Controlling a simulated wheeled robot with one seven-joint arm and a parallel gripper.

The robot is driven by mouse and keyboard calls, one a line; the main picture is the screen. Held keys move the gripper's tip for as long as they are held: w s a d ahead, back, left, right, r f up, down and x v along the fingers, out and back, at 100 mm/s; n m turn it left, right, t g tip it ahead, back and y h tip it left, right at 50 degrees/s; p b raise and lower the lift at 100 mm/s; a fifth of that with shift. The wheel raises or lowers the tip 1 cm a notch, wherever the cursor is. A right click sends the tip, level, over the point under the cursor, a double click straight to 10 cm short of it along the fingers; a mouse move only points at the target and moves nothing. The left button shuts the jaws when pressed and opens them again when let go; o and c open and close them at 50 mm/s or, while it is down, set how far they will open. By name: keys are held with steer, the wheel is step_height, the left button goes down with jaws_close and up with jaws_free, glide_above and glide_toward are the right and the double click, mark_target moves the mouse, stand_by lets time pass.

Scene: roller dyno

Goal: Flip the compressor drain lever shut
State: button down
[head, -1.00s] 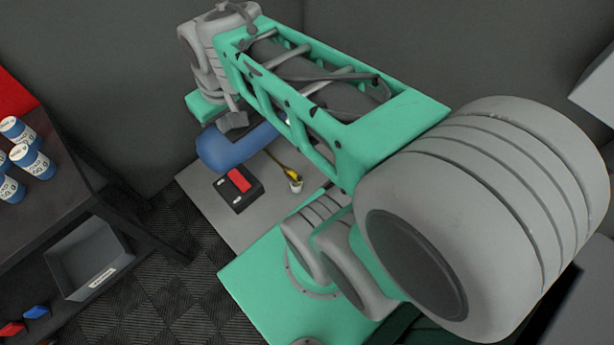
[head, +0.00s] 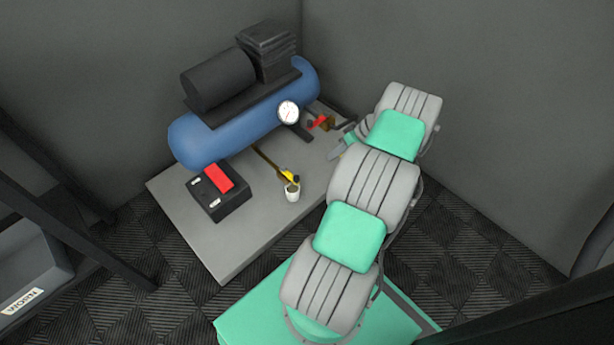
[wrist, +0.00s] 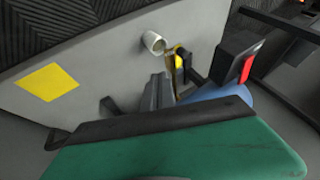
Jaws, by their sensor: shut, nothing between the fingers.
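The compressor has a blue tank (head: 215,140) on a grey platform. A thin brass pipe (head: 266,158) runs from under the tank to a small valve with a yellow lever (head: 290,176), just above a white cup (head: 292,193). In the wrist view the yellow lever (wrist: 179,60) shows beside the cup (wrist: 153,42). My gripper (head: 337,151) is right of the lever and apart from it, partly hidden by my arm. In the wrist view its closed grey fingertips (wrist: 158,90) appear below the cup, with nothing held.
A black box with a red switch (head: 220,180) sits left of the pipe. A pressure gauge (head: 288,112) and a red-handled fitting (head: 319,122) are at the tank's right end. A yellow square (wrist: 48,82) marks the platform (head: 205,245). Walls stand behind; a dark rack is at left.

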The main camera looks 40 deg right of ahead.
steer(key=w+a+f+b, duration=0.4)
steer(key=w+a+f, duration=0.1)
steer(key=a+f, duration=0.3)
steer(key=shift+b, duration=0.4)
steer(key=shift+s+a+r, duration=0.1)
steer(key=shift+a, duration=0.05)
